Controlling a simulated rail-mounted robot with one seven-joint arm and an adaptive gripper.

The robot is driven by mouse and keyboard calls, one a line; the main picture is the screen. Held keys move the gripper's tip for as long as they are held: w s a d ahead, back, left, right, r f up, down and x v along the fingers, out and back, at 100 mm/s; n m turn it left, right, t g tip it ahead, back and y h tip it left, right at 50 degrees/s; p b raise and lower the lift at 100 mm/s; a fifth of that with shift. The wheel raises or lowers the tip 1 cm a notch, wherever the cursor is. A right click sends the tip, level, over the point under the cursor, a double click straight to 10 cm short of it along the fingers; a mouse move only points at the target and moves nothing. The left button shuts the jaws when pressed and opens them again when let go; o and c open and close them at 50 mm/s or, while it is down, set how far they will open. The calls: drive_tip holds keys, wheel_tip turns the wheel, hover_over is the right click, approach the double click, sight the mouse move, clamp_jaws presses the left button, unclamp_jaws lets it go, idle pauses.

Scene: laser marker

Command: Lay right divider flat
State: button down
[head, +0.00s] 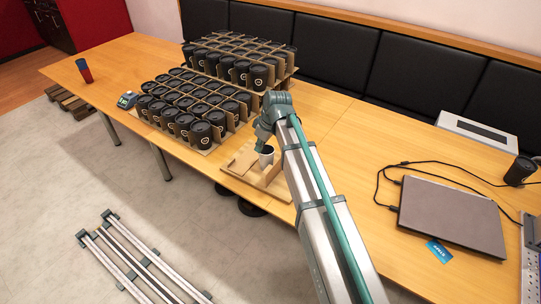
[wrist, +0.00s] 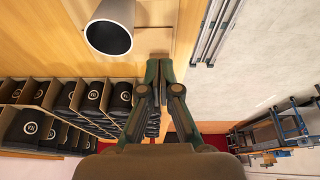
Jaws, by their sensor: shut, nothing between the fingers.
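A light wooden board (head: 238,166) lies at the front edge of the table, with low raised wooden pieces on it. I cannot single out the right divider; my arm hides part of the board's right side.
Dark lidded cups (head: 180,122) fill cardboard dividers on the table left of the board, with a raised stack (head: 240,60) behind. A closed laptop (head: 452,215) with cables lies at the right. Bare table lies between my arm and the laptop.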

sight(277, 165)
drive_tip(key=p+x, duration=0.3)
drive_tip(key=x, duration=0.6)
drive_tip(key=shift+s+d+p, duration=0.25)
drive_tip(key=shift+d+p, duration=0.05)
drive_tip(key=shift+d, duration=0.35)
drive_tip(key=shift+s+d+p, duration=0.3)
drive_tip(key=shift+d, duration=0.3)
drive_tip(key=shift+s+d+p, duration=0.25)
drive_tip(key=shift+d+p, duration=0.05)
drive_tip(key=shift+d, duration=0.35)
drive_tip(key=shift+s+f+b, duration=0.1)
drive_tip(key=shift+s+b, duration=0.1)
drive_tip(key=shift+b, duration=0.3)
